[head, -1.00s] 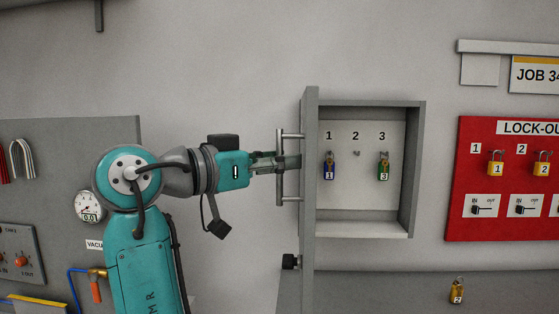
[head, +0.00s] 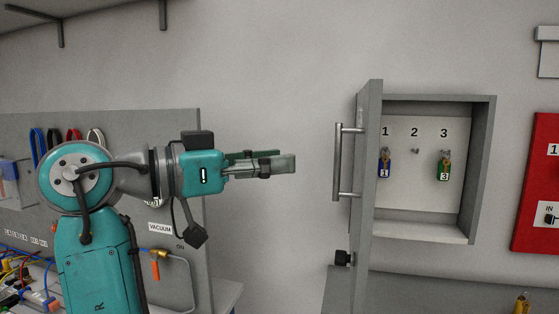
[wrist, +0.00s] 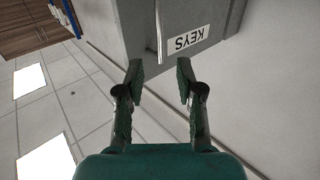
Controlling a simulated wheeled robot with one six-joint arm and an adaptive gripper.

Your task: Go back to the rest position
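My gripper (head: 270,164) is in the middle of the head view, pointing right, with nothing around it but air and wall behind. It is clear of the cabinet door's handle (head: 337,162), with a gap between them. In the wrist view my gripper (wrist: 160,75) has its two fingers spread apart with nothing between them. The key cabinet (head: 487,160) is open, its door (head: 370,185) swung out toward me. In the wrist view a KEYS label (wrist: 188,39) shows upside down beyond the fingertips.
A grey tool panel (head: 120,125) stands behind my arm on the left.

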